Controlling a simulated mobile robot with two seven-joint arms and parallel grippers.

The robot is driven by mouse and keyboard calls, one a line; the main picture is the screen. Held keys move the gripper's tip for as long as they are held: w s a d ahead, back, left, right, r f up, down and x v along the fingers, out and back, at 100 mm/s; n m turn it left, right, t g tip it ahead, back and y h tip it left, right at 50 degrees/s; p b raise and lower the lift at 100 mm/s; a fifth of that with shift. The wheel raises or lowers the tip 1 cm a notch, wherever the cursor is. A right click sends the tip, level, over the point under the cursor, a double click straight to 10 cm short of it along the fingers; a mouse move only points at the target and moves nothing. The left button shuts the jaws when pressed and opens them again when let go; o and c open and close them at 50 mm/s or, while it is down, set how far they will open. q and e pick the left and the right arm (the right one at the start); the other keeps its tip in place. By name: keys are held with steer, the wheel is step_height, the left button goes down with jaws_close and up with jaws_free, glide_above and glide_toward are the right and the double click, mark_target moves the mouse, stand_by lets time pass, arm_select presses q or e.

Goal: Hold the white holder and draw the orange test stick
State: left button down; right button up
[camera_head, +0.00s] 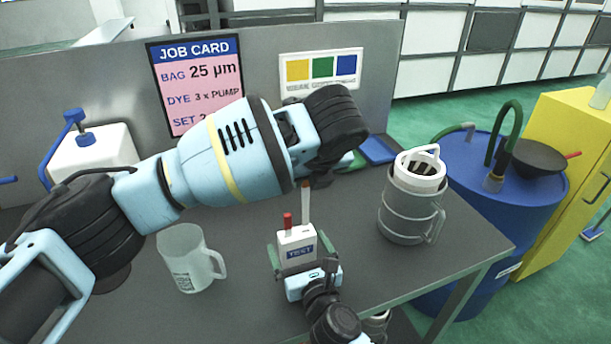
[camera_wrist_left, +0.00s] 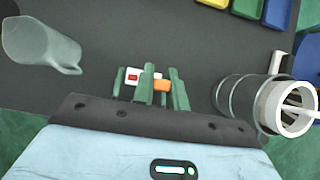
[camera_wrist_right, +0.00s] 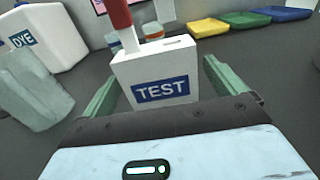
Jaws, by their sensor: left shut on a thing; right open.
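The white holder (camera_head: 297,244), labelled TEST, stands upright on the grey bench and also shows in the right wrist view (camera_wrist_right: 155,80). A red-topped stick (camera_wrist_right: 122,20) stands in its left slot; the other slot looks empty. My right gripper (camera_wrist_right: 160,92) is open, its green fingers on either side of the holder. My left gripper (camera_head: 309,182) is above the holder, shut on the orange test stick (camera_wrist_left: 161,86). The stick's pale shaft (camera_head: 306,205) hangs down behind the holder's top in the head view, and its orange end is mostly hidden there.
A clear jug (camera_head: 186,262) stands left of the holder. A grey metal vessel with a white basket (camera_head: 409,205) stands to the right, near the bench edge. A white dye container (camera_head: 92,155) is at the back left. Coloured trays (camera_wrist_right: 240,19) lie at the back.

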steer(key=v, duration=0.9)
